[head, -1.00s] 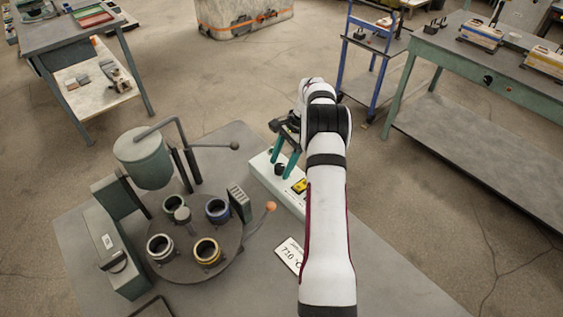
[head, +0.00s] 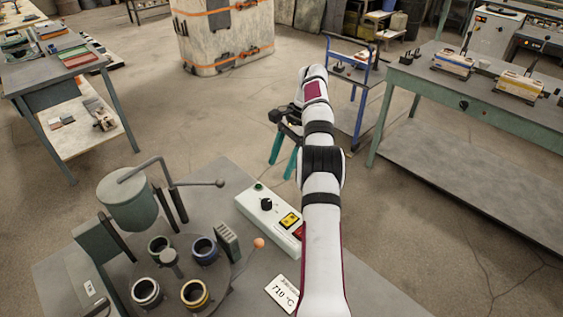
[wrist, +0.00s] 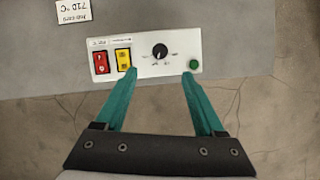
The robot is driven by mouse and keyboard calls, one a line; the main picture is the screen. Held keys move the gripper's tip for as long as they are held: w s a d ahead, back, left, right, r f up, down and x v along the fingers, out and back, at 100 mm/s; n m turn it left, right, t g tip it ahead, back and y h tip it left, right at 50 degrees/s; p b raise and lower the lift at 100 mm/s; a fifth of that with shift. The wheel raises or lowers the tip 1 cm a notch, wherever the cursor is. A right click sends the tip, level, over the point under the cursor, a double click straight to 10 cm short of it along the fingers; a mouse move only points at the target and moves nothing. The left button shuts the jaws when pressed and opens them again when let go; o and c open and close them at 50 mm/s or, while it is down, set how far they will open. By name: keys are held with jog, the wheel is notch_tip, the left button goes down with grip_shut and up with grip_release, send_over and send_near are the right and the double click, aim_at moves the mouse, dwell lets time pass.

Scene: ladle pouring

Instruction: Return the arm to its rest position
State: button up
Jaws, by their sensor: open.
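My gripper (head: 283,160) is open and empty, with its two teal fingers pointing down, beyond the far edge of the grey table in the head view. In the wrist view its fingers (wrist: 158,75) stand well apart, with nothing between them. The white control box (head: 268,213) sits on the table near the gripper. It has a black knob (wrist: 160,51), a red switch (wrist: 101,62), a yellow switch (wrist: 124,59) and a green button (wrist: 194,65). The fingertips appear over the box's edge in the wrist view; I cannot tell the height between them.
A green-grey ladle pot (head: 128,200) with a handle stands left, by a round turntable holding several ring-shaped moulds (head: 194,292). A blue trolley (head: 352,80) and green bench (head: 470,98) stand behind right.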

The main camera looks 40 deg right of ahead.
jog(key=a+r+n+g+h, duration=0.1)
jog(key=a+r+n, duration=0.2)
jog(key=a+r, duration=0.35)
jog(key=a+r+n, duration=0.2)
jog(key=a+r, duration=0.2)
jog(key=a, duration=0.6)
jog(key=s+a+r+n+h, duration=0.15)
jog(key=s+a+n, duration=0.25)
jog(key=s+a, duration=0.7)
jog(key=s+a+f+n, duration=0.2)
jog(key=s+a+f, duration=0.1)
jog(key=s, duration=0.5)
jog(key=s+a+f+n, duration=0.3)
jog(key=s+a, duration=0.3)
jog(key=s, duration=0.1)
jog(key=shift+s+a+f, duration=0.15)
jog(key=shift+s+f, duration=0.05)
jog(key=shift+s, duration=0.2)
